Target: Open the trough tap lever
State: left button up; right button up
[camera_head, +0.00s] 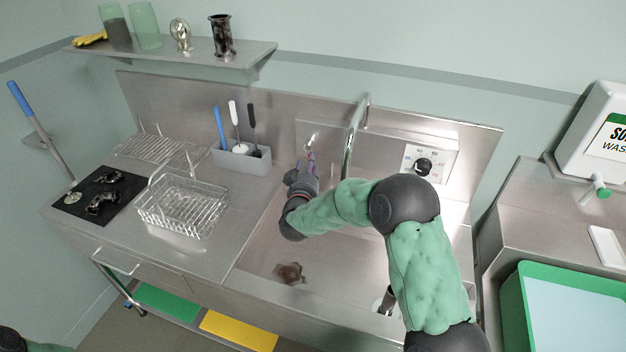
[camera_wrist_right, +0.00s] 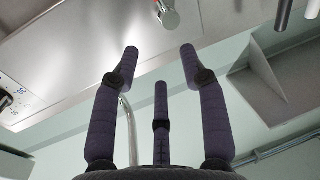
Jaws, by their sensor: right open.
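The trough tap lever is small. In the head view a bright metal fitting (camera_head: 312,138) shows on the steel back panel, just beyond my right gripper (camera_head: 308,163); the lever cannot be made out clearly there. In the right wrist view the lever (camera_wrist_right: 167,14) is a chrome piece with a red mark, at the top edge, ahead of the fingers. My right gripper (camera_wrist_right: 160,52) has its dark fingers spread, with nothing between them. The fingers look apart from the lever. The curved chrome spout (camera_head: 354,135) rises right of the gripper. My left gripper is out of view.
A grey holder (camera_head: 241,160) with several brushes stands left of the gripper. A wire basket (camera_head: 183,208) is on the left drainboard. A dial panel (camera_head: 423,165) is right of the spout. The sink trough (camera_head: 262,250) lies below my arm, with a brown stain.

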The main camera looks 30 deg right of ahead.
notch_tip(320, 180, down, 8)
jog(key=b, duration=0.6)
jog(key=b+x, duration=0.2)
jog(key=x, duration=0.7)
jog(key=shift+w+d+b, duration=0.15)
jog(key=shift+b, duration=0.25)
jog(key=shift+w+d+r, duration=0.15)
jog(key=shift+w+d, duration=0.25)
jog(key=shift+w, duration=0.15)
jog(key=shift+c, duration=0.3)
grip_shut()
